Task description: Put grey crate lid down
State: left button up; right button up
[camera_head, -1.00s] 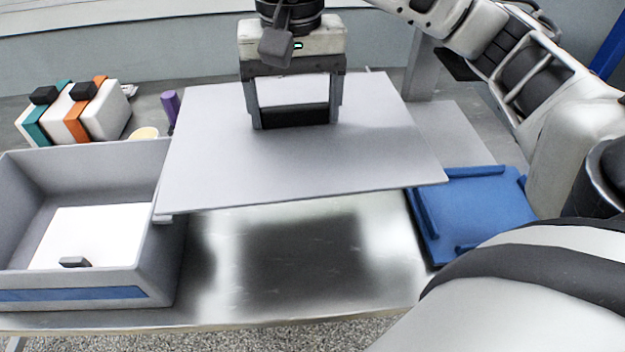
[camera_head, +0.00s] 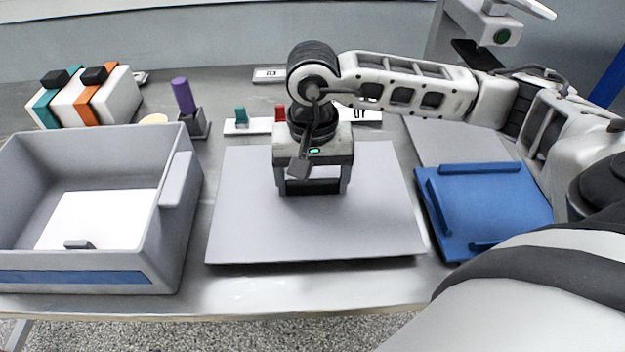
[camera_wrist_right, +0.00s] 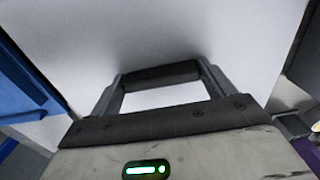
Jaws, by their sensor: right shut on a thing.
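The grey crate lid (camera_head: 310,232) is a flat, light grey panel with a dark handle bar in its middle. It lies level at the middle of the table, on it or just above it; I cannot tell which. My right gripper (camera_head: 313,187) comes from above and is shut on the lid's handle. The right wrist view shows the dark handle (camera_wrist_right: 160,76) between the two fingers, with the pale lid (camera_wrist_right: 150,30) beyond. The open grey crate (camera_head: 165,250) stands to the left, apart from the lid. My left gripper is not in view.
A blue tray (camera_head: 490,205) lies close to the lid's right. Behind are a purple-handled thing (camera_head: 183,95) in a dark holder, a strip with green (camera_head: 240,115) and red (camera_head: 280,112) parts, and white boxes with coloured bands (camera_head: 110,95). A bare table strip (camera_head: 290,290) runs in front.

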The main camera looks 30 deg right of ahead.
aim_at(313, 181)
jog(key=shift+f, duration=0.35)
jog(key=shift+f, duration=0.15)
jog(key=o, duration=1)
notch_tip(313, 181, up, 12)
jog(key=shift+r, duration=0.2)
